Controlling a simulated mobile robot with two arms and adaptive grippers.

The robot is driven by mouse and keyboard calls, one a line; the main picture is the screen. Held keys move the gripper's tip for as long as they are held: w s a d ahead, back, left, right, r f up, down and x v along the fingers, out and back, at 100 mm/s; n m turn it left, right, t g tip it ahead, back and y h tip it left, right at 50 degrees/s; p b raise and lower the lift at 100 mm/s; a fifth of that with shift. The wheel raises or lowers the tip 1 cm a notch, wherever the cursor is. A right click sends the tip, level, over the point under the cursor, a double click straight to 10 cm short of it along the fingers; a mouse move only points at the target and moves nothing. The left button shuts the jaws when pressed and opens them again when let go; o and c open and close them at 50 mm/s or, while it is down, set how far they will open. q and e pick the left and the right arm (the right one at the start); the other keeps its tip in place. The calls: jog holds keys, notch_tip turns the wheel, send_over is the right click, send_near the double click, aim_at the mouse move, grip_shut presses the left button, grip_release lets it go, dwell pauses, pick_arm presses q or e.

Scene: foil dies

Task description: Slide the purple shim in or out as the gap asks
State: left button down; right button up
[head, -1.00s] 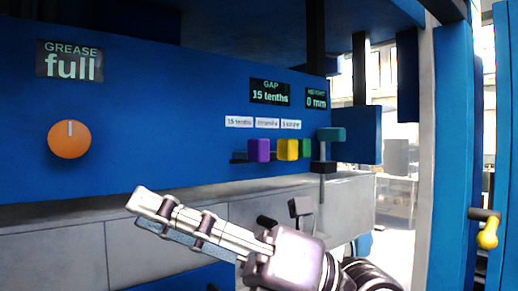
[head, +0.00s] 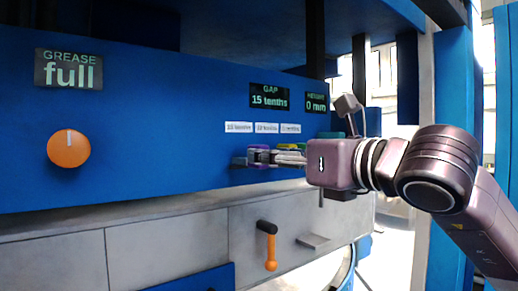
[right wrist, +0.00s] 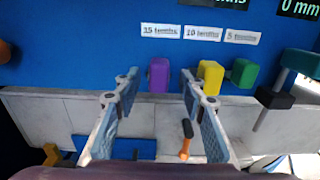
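The purple shim (right wrist: 159,75) sticks out of the blue press front under the label reading 15 tenths (right wrist: 161,30). The GAP display (head: 269,96) reads 15 tenths. My right gripper (right wrist: 158,78) is open, with one finger on each side of the purple shim and visible space between. Whether the fingertips reach alongside the shim is hard to tell. In the head view its fingers partly hide the shims. My left gripper is not in view.
A yellow shim (right wrist: 210,77) and a green shim (right wrist: 243,72) sit right of the purple one, the yellow close to my right finger. A teal block with a dark handle (right wrist: 274,98) stands further right. An orange-tipped lever (head: 270,252) hangs below; an orange knob (head: 69,149) is at left.

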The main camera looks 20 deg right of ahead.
jog(key=shift+p+x, duration=0.65)
jog(key=shift+x, duration=1.5)
grip_shut()
